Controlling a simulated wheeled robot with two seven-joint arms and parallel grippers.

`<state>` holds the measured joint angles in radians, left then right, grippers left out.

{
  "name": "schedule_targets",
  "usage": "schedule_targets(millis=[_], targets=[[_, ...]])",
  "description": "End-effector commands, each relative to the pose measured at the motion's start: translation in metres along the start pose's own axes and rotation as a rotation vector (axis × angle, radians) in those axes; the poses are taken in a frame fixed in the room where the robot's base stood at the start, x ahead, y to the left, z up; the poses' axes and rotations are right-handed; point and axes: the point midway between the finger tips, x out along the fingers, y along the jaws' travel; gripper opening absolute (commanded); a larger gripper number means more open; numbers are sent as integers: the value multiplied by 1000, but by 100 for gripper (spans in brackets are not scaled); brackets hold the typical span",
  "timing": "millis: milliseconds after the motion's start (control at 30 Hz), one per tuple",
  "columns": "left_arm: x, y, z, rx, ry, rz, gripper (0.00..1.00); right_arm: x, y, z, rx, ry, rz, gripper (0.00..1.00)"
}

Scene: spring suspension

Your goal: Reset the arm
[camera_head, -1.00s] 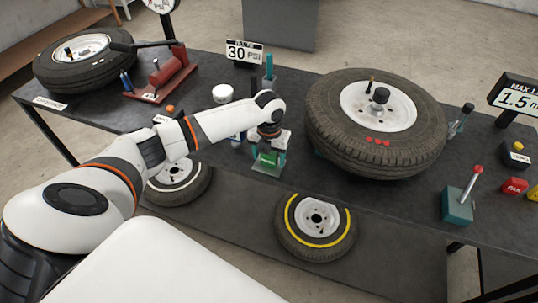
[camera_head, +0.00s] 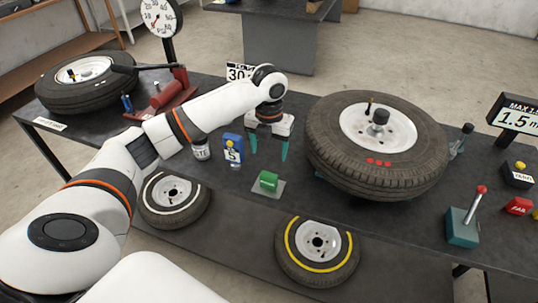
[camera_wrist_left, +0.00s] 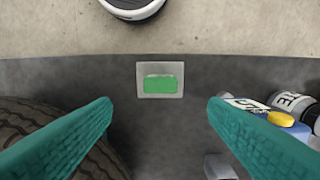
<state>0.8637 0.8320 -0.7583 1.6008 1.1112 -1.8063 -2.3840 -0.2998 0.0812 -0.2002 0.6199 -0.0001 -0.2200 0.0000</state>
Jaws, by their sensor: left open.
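My left arm reaches in from the left over the table. My left gripper (camera_head: 268,145) has teal fingers and hangs open and empty above the dark table, behind the green block. In the left wrist view the open left gripper (camera_wrist_left: 160,130) shows its two fingers wide apart with nothing between them. The green block (camera_head: 268,181) sits on a small grey plate on the table; it also shows in the left wrist view (camera_wrist_left: 160,84), beyond the fingertips. My right gripper does not show.
A large tire (camera_head: 330,145) lies right of the gripper. A blue numbered device (camera_head: 233,150) and a white canister (camera_head: 201,150) stand to its left. A teal lever box (camera_head: 463,226) is at the right. Two tires, one yellow-ringed (camera_head: 340,263), one white-ringed (camera_head: 150,207), sit below the table's front edge.

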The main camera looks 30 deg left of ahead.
Motion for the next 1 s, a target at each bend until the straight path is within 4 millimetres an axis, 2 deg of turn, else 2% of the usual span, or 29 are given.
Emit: schedule_targets(millis=[467,567,667,767,900,1000], targets=[[0,0,0,0,0,0,68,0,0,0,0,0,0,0],[7,6,4,-19,-1,1,68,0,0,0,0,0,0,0],[30,25,20,-101,3,11,68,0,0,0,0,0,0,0],[63,55,50,-269,14,44,68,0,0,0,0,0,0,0],[102,96,103,-623,20,134,68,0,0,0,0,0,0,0],[118,115,141,-922,5,209,68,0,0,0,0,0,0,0]])
